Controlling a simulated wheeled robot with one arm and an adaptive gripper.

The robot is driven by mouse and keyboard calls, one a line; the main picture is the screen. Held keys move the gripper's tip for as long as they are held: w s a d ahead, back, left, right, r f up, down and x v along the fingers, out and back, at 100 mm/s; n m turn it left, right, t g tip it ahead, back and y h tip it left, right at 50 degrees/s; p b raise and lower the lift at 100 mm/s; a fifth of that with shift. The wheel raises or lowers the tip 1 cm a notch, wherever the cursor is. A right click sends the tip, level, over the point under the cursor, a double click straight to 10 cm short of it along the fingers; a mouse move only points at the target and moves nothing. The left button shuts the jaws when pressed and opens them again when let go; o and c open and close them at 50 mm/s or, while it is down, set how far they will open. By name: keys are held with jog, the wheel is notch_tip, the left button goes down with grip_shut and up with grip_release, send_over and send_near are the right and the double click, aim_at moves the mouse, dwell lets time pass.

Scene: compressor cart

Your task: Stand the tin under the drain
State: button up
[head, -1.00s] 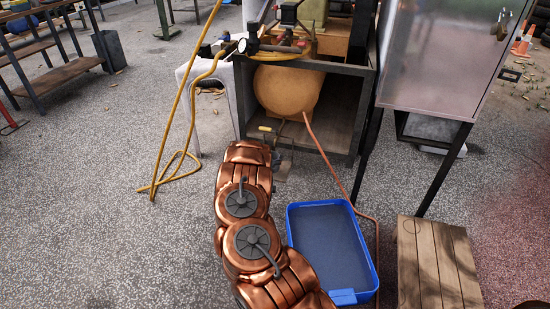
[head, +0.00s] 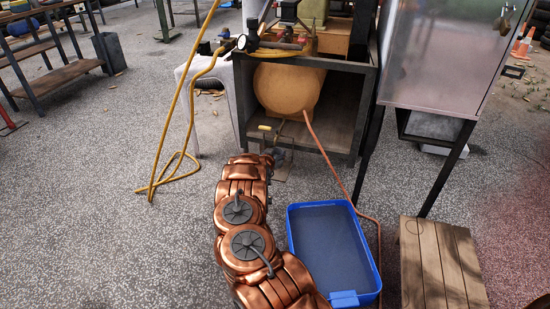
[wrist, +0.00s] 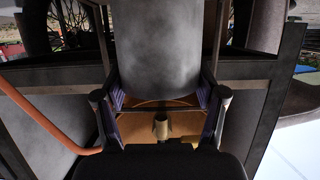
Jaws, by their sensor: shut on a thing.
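The tin (wrist: 160,50) is a plain grey cylinder in the wrist view. My gripper (wrist: 161,99) is shut on it, with one finger on each side. In the head view my copper-coloured arm hides both gripper and tin. The drain is under the orange tank (head: 287,90), by a yellow-handled valve (head: 265,128) low at the cart's front. In the wrist view a small brass-coloured fitting (wrist: 161,126) shows between the fingers, beyond the tin. I cannot tell how far the tin is from the drain or the floor.
The dark cart frame (head: 369,85) surrounds the tank. An orange hose (head: 335,170) runs from it to the floor, past a blue tray (head: 291,240). A wooden crate (head: 440,265) stands right of the tray.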

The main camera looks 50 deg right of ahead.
jog(key=shift+f, duration=0.4)
jog(key=o, duration=1)
jog(key=shift+o, duration=0.2)
jog(key=shift+r, duration=0.1)
